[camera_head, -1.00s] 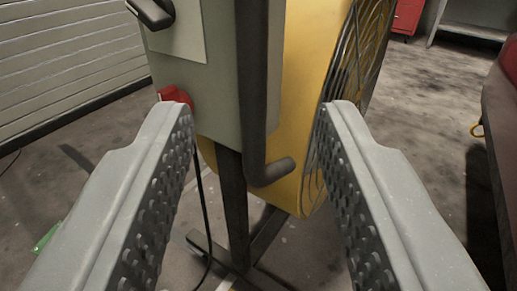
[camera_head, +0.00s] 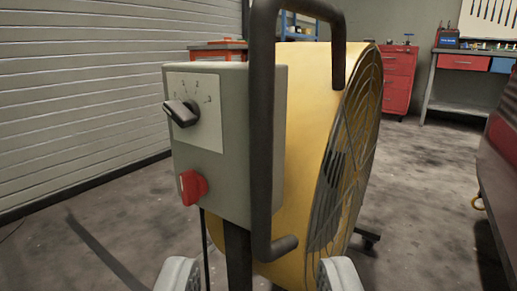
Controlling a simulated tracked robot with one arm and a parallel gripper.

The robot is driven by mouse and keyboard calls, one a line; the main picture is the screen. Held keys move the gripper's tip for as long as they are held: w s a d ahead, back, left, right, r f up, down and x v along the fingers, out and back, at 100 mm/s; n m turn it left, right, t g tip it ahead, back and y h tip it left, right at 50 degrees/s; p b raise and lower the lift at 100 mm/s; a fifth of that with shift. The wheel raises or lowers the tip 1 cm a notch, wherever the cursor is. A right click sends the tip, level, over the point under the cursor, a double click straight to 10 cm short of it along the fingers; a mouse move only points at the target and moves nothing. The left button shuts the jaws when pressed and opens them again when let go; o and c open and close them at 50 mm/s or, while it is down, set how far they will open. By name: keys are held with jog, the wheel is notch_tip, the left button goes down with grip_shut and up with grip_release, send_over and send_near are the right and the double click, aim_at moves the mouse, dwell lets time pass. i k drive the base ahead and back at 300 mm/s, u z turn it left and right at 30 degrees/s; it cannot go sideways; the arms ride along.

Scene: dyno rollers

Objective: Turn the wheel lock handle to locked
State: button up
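A grey control box (camera_head: 238,140) is fixed to the side of a large yellow drum fan (camera_head: 308,100). On its face are a black pointer knob (camera_head: 182,112) on a numbered white plate and a red handle or knob (camera_head: 192,187) below it. I cannot tell whether either is the wheel lock handle; no label for it shows. My gripper (camera_head: 260,276) is open and empty. Only its two fingertips show at the bottom edge, apart from each other, below the box and the fan. Nothing is between them except the view of the fan's stand.
A dark bent tube handle (camera_head: 262,130) stands in front of the fan and box. A ribbed shutter wall (camera_head: 80,90) is at the left. A red tool cabinet (camera_head: 398,80) and a workbench (camera_head: 470,70) are behind. A dark red body (camera_head: 500,150) borders the right. Floor is open between.

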aim_at(193, 186)
jog(key=u, duration=0.05)
jog(key=k, duration=0.85)
jog(key=z, duration=0.05)
